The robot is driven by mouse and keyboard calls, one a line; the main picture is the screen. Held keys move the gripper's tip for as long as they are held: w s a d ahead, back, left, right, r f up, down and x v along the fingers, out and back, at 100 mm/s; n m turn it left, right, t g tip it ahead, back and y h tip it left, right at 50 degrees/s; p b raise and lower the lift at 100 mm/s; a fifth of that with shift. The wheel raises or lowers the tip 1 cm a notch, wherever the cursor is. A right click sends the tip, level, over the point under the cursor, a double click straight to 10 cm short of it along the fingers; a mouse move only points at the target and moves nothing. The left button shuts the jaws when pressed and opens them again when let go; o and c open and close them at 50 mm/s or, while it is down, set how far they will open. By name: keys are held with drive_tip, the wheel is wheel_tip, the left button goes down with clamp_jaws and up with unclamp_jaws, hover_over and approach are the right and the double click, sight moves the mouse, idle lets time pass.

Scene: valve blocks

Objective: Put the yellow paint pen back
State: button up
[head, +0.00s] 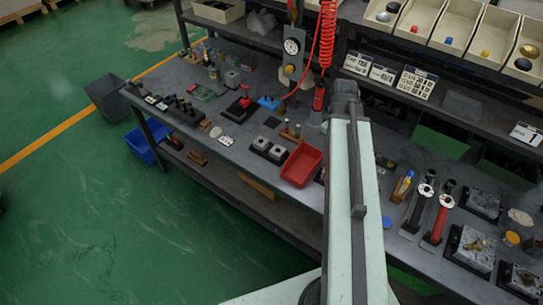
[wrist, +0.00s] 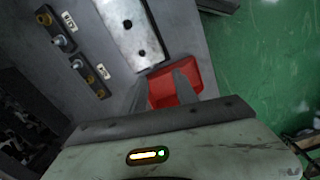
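My gripper (wrist: 161,88) shows in the wrist view with its two fingers apart and nothing visible between them. A red tray (wrist: 176,88) lies beyond the fingers, partly covered by them. In the head view my arm crosses the middle of the bench, and its gripper is hidden behind the arm. I cannot make out the yellow paint pen for certain. A small yellow and blue item (head: 404,183) stands on the bench to the right of my arm, too small to identify.
The bench (head: 232,153) is crowded with small blocks and tools. A red bin (head: 301,165) stands just left of my arm. Two upright tools, black and red (head: 437,220), stand at right. A shelf with several beige bins (head: 455,22) runs behind. The green floor at left is largely clear.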

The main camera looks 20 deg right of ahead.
drive_tip(key=w+a+m, duration=0.3)
drive_tip(key=a+m, duration=0.2)
drive_tip(key=a, duration=2.1)
drive_tip(key=f+b, duration=0.4)
drive_tip(key=shift+w+d+f, duration=0.1)
drive_tip(key=shift+d+f, duration=0.05)
drive_tip(key=shift+d, duration=0.05)
